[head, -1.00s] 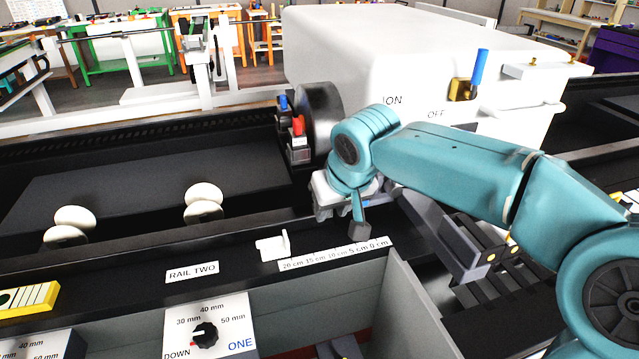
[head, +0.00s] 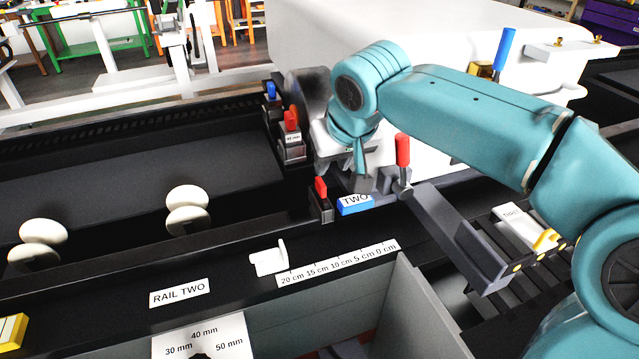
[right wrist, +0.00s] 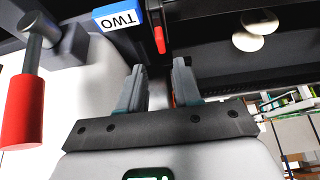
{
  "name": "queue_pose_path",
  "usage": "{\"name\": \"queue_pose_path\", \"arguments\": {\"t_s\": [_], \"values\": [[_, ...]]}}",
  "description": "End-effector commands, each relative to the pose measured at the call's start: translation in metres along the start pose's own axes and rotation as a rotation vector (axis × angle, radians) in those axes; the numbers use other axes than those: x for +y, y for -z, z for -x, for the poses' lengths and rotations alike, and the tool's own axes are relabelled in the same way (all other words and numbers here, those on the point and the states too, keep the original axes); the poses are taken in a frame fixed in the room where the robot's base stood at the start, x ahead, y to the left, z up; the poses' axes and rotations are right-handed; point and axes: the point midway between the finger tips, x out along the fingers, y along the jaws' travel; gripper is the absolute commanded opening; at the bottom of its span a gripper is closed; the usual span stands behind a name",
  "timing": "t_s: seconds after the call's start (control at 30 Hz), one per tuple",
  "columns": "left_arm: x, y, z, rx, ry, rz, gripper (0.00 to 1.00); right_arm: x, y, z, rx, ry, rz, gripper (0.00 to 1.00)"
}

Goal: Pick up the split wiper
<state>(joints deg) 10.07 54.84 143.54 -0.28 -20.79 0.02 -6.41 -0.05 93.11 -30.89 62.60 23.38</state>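I cannot single out a split wiper for certain in either view. A dark, mostly cut-off object (head: 335,351) lies in the grey bin at the bottom of the head view; I cannot tell what it is. My right gripper (head: 345,180) hangs beside the white machine, behind the blue TWO block, partly hidden by its own wrist. In the right wrist view its two fingers (right wrist: 160,88) are apart with nothing visible held between them. The blue TWO block (head: 356,205) and a red-handled lever (head: 403,152) are close to it. My left gripper is not in view.
The white machine (head: 440,45) stands behind my right arm. The grey bin (head: 420,305) is in front, below the black rail with its RAIL TWO label (head: 178,293). White rollers (head: 188,198) stand at left. A slatted rack (head: 500,225) with a white labelled block lies at right.

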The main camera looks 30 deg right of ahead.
Motion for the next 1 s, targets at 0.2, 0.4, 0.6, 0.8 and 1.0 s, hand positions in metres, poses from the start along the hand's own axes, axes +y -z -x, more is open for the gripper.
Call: {"name": "queue_pose_path", "arguments": {"t_s": [0.2,0.4,0.6,0.8,1.0], "values": [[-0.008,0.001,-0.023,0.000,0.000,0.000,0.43,0.000,-0.006,-0.037,-0.003,-0.001,0.001,0.33],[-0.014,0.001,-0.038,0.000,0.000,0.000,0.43,0.000,-0.005,-0.068,-0.002,-0.001,0.000,0.33],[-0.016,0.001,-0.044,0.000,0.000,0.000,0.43,0.000,-0.003,-0.087,-0.001,0.000,0.000,0.33],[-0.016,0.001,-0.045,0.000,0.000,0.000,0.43,0.000,-0.001,-0.093,-0.001,0.000,0.001,0.33],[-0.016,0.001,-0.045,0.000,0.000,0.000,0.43,0.000,0.000,-0.094,-0.001,0.000,0.001,0.33]]}}
